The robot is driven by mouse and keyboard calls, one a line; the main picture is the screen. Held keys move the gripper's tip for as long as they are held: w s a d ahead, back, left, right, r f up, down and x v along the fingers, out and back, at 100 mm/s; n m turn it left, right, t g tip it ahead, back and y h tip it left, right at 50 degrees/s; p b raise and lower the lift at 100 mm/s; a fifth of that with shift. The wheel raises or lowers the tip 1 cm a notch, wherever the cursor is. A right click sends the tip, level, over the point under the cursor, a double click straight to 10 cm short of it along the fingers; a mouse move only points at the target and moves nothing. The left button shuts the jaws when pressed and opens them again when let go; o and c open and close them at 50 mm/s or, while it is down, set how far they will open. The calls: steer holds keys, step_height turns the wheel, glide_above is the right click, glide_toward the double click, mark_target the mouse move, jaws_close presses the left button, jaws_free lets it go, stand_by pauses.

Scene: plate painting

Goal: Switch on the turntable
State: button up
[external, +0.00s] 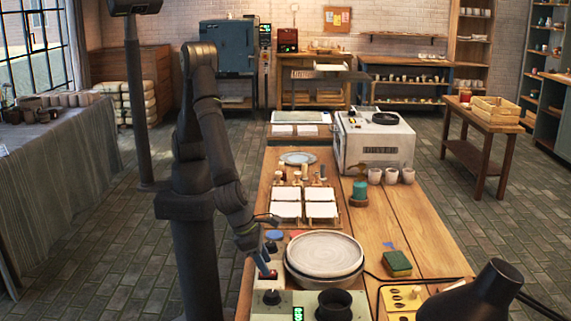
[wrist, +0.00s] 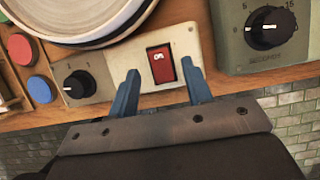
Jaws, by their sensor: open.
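The turntable (external: 325,257) is a round pale plate-like disc near the front of the wooden table. In the wrist view its rim (wrist: 113,37) shows at the top left. In the external view the red switch (external: 268,274) is small, close to my fingertips. My gripper (wrist: 159,82) is open and empty, with its two blue fingers on either side of the rocker switch in the picture. Whether the fingers touch the panel cannot be told.
A green-grey control box (wrist: 262,45) with a black dial is at the right in the wrist view. Red and blue round buttons (wrist: 40,89) are at the left. A black lamp (external: 490,292) stands front right. A sponge (external: 397,263) lies right of the turntable.

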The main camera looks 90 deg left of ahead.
steer(key=shift+x, duration=1.1)
